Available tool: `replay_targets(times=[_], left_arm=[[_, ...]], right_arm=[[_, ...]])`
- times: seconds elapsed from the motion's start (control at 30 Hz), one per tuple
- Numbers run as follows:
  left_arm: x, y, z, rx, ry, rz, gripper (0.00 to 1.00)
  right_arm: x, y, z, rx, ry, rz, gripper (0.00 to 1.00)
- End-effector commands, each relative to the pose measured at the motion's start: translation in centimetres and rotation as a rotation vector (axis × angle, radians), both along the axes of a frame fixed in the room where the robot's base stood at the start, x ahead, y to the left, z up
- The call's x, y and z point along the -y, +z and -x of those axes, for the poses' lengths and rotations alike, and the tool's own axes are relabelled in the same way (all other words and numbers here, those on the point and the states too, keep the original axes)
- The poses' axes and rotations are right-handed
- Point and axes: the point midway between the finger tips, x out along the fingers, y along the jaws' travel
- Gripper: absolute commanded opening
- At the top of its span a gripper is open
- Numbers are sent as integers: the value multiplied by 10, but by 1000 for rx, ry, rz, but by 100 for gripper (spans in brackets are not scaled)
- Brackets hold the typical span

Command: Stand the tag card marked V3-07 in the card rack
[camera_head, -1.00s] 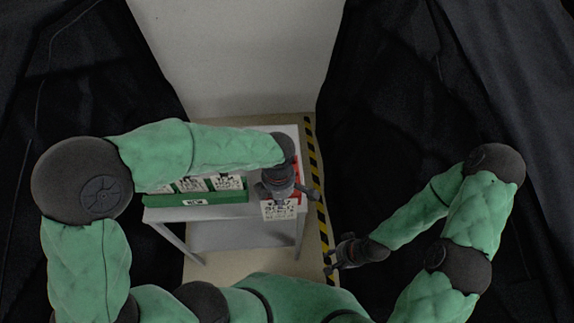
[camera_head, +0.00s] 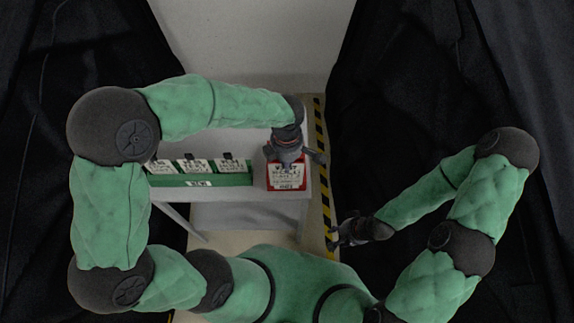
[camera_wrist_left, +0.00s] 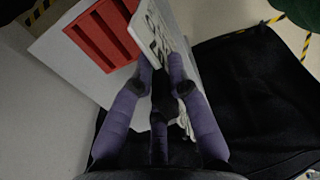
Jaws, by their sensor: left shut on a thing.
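My left gripper (camera_head: 287,160) is shut on a white tag card (camera_head: 287,171) at the right of the table. The card's print is too blurred to read surely. A red rack (camera_head: 271,184) shows around and below the card. In the left wrist view the red slotted rack (camera_wrist_left: 103,35) is at the upper left, and the card (camera_wrist_left: 160,35) stands on edge between my fingers, overlapping the rack's right side. I cannot tell whether its lower edge is in a slot. My right gripper (camera_head: 334,238) is open and empty, right of the table.
A green holder (camera_head: 230,180) with several white cards (camera_head: 195,165) stands on the left of the grey table (camera_head: 240,205). A yellow-black striped line (camera_head: 321,150) runs along the floor right of the table. Black drapes (camera_head: 430,100) hang at both sides.

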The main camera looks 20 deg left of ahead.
Motion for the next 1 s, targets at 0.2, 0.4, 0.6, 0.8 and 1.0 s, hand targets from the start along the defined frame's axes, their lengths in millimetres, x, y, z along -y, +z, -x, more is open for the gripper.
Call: replay_targets(times=[0.2,0.4,0.6,0.8,1.0], left_arm=[[-4,-3,-13,0,2,0,0],[-7,-5,-24,0,1,0,0],[-10,-8,-35,-1,1,0,0],[-14,-10,-47,0,1,0,0],[-17,-12,-58,0,2,0,0]], right_arm=[[0,0,0,0,0,0,40],[0,1,0,0,0,0,40],[0,2,0,0,0,0,40],[0,2,0,0,0,0,40],[0,3,0,0,0,0,40]])
